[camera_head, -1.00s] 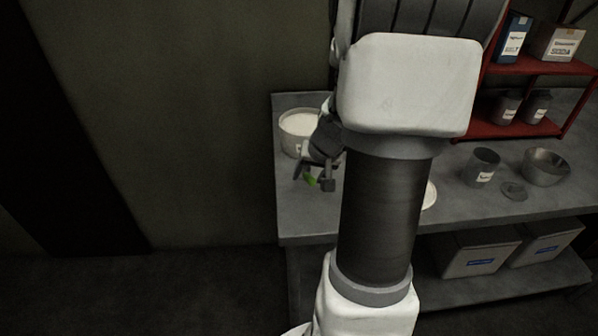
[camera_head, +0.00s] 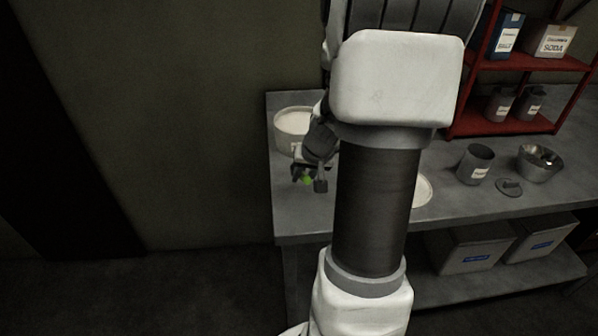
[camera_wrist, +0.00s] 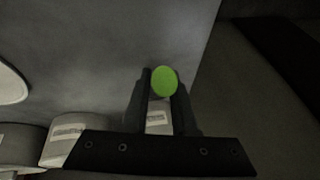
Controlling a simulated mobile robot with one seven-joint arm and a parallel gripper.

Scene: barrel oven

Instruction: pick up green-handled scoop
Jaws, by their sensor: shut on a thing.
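The green handle end of the scoop (camera_wrist: 164,81) sits between the fingertips of my gripper (camera_wrist: 160,88) in the wrist view. My gripper is shut on it. In the head view the green handle (camera_head: 308,180) shows as a small spot by my gripper (camera_head: 309,182), above the left end of the grey table. The scoop's bowl is hidden in both views. I cannot tell whether the scoop touches the table.
A white tub (camera_head: 293,127) stands behind my gripper on the table (camera_head: 300,222). A grey canister (camera_head: 475,163) and a metal bowl (camera_head: 539,163) stand at the right. A red shelf (camera_head: 505,125) holds boxes and canisters. My arm hides the table's middle.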

